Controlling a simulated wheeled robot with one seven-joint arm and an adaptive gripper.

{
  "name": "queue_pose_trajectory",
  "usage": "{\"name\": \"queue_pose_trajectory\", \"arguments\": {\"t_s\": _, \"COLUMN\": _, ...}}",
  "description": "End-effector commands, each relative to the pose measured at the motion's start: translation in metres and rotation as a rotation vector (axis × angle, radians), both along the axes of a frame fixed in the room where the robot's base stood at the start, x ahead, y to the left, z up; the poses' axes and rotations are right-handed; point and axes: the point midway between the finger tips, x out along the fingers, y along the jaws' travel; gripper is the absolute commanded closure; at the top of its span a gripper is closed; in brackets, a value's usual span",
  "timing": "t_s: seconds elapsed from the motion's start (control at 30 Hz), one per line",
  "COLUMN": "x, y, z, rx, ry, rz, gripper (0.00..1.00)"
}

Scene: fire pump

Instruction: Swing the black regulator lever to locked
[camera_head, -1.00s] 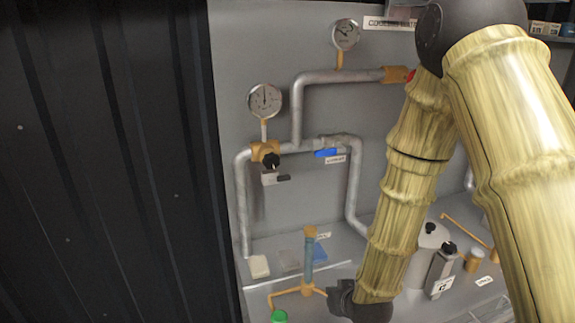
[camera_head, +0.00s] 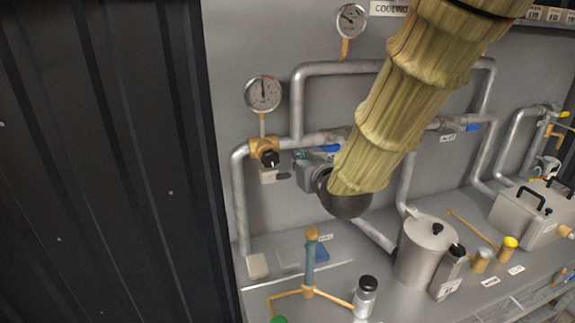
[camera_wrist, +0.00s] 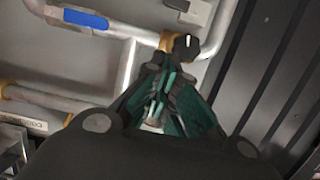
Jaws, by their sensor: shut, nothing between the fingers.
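The black regulator lever (camera_head: 269,158) sits on the front of a brass regulator body (camera_head: 257,147), below a round gauge at the left of the pipework. In the wrist view the lever (camera_wrist: 187,46) is a black knob with a white mark, just beyond my fingertips and slightly right. My gripper (camera_head: 299,157) is just right of the lever in the head view, partly hidden behind my arm. In the wrist view its teal-padded fingers (camera_wrist: 164,66) are together and empty. I cannot tell whether the fingertips touch the lever.
The round gauge (camera_head: 263,93) stands above the regulator. A blue valve handle (camera_head: 330,148) is close to my gripper, and shows in the wrist view (camera_wrist: 86,19). A shelf below holds a steel pot (camera_head: 418,262) and a bottle (camera_head: 366,297). A dark ribbed wall (camera_head: 90,170) is at left.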

Motion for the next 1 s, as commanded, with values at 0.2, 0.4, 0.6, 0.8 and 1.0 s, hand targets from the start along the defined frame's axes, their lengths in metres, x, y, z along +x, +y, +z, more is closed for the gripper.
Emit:
{"name": "queue_pose_trajectory", "arguments": {"t_s": 0.2, "x": 0.0, "y": 0.0, "z": 0.0, "rx": 0.0, "ry": 0.0, "rz": 0.0, "gripper": 1.0}}
{"name": "queue_pose_trajectory", "arguments": {"t_s": 0.4, "x": 0.004, "y": 0.001, "z": -0.001, "rx": 0.0, "ry": 0.001, "rz": 0.0, "gripper": 1.0}}
{"name": "queue_pose_trajectory", "arguments": {"t_s": 0.6, "x": 0.021, "y": 0.007, "z": -0.005, "rx": 0.0, "ry": 0.003, "rz": 0.0, "gripper": 1.0}}
{"name": "queue_pose_trajectory", "arguments": {"t_s": 0.8, "x": 0.043, "y": 0.014, "z": -0.01, "rx": -0.001, "ry": 0.003, "rz": 0.001, "gripper": 1.0}}
{"name": "queue_pose_trajectory", "arguments": {"t_s": 1.0, "x": 0.066, "y": 0.022, "z": -0.016, "rx": 0.0, "ry": 0.003, "rz": 0.0, "gripper": 1.0}}
